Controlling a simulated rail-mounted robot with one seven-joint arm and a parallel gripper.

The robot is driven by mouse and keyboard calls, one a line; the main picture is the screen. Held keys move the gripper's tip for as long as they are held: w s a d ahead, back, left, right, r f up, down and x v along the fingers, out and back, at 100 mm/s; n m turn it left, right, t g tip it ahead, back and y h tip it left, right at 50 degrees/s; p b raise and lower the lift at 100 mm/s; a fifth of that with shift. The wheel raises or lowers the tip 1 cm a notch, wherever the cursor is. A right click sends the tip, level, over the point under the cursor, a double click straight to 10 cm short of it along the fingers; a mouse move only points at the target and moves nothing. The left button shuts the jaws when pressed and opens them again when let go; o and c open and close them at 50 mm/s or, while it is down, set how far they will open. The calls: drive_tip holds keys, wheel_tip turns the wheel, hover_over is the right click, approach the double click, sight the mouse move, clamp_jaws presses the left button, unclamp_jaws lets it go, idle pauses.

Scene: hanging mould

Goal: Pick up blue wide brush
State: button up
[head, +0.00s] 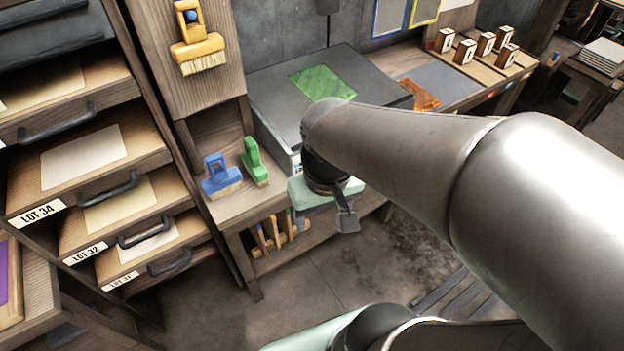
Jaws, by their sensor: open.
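A blue wide brush (220,172) stands on a small wooden shelf left of centre, its pale bristles facing down. A green brush (254,160) stands close to its right. My gripper (346,214) is to the right of both brushes, at the end of the grey arm and apart from them. It is open and holds nothing that I can see. Only one finger shows clearly; the other is hidden or hard to make out.
A yellow brush (198,50) hangs on the wooden panel above. Several handled tools (275,232) stand under the shelf. A drawer cabinet (95,150) rises at left. A worktop with a green sheet (323,82) lies behind my arm. The floor (300,290) below is clear.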

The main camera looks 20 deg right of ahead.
drive_tip(key=shift+s+d+f, duration=0.15)
drive_tip(key=shift+s+f, duration=0.2)
drive_tip(key=shift+s, duration=0.35)
drive_tip(key=c, duration=0.4)
drive_tip(key=shift+o, duration=0.2)
